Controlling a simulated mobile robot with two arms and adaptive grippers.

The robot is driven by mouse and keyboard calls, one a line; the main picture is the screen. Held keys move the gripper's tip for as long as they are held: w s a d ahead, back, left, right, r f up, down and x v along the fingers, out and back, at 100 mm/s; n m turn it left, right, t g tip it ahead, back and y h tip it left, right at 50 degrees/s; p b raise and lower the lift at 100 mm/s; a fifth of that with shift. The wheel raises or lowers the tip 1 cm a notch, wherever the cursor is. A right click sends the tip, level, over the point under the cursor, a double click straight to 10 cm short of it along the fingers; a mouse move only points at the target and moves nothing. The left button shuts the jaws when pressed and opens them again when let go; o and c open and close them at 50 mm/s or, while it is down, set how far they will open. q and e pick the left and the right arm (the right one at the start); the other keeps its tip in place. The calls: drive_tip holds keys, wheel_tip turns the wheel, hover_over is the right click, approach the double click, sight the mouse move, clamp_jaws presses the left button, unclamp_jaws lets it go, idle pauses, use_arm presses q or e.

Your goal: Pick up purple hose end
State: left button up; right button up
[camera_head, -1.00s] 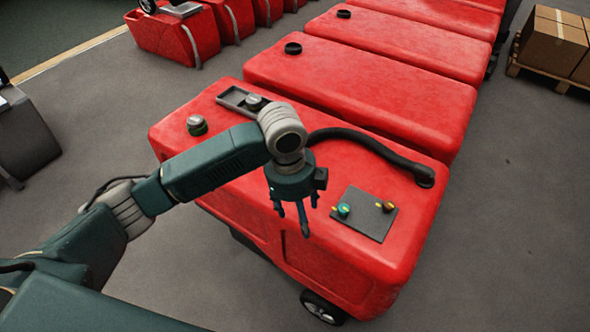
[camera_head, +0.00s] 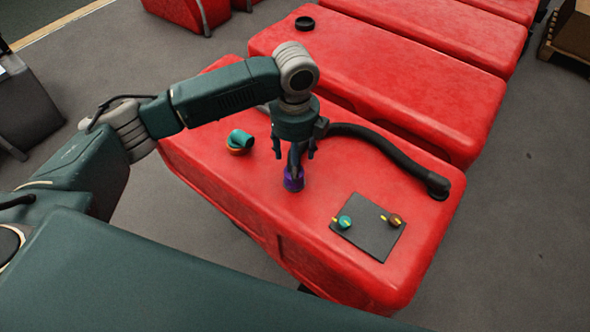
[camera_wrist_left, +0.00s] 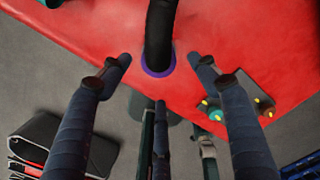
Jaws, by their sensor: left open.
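The purple hose end (camera_head: 294,180) is on the red tank's top (camera_head: 340,175), at the end of a black hose (camera_head: 385,147). The hose arches from a fitting at the tank's right side. My left gripper (camera_head: 296,152) is above the purple end, fingers pointing down and spread. In the left wrist view, the purple rim (camera_wrist_left: 158,71) and black hose (camera_wrist_left: 160,35) lie between and beyond the open fingertips (camera_wrist_left: 160,62). The fingers show no clear contact with it. Part of the hose is hidden behind the gripper in the head view. My right gripper is not in view.
A dark panel (camera_head: 368,238) with teal and orange knobs lies right of the hose end. A teal cap (camera_head: 241,138) with an orange ring is to its left. More red tanks (camera_head: 375,90) stand behind. Cardboard boxes (camera_head: 575,32) are at far right.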

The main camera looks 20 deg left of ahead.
sight(288, 182)
use_arm(q)
drive_tip(key=shift+f, duration=0.7)
drive_tip(key=f, duration=0.2)
drive_tip(key=f+p, duration=0.1)
drive_tip(key=f, duration=0.1)
drive_tip(key=shift+w+a+f, duration=0.15)
drive_tip(key=shift+a+f, duration=0.05)
drive_tip(key=shift+f, duration=0.45)
drive_tip(key=c, duration=1.3)
drive_tip(key=shift+c, duration=0.2)
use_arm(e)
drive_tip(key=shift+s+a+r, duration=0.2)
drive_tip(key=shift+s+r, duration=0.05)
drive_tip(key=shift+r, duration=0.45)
use_arm(q)
drive_tip(key=shift+w+r, duration=0.1)
drive_tip(key=shift+r, duration=0.05)
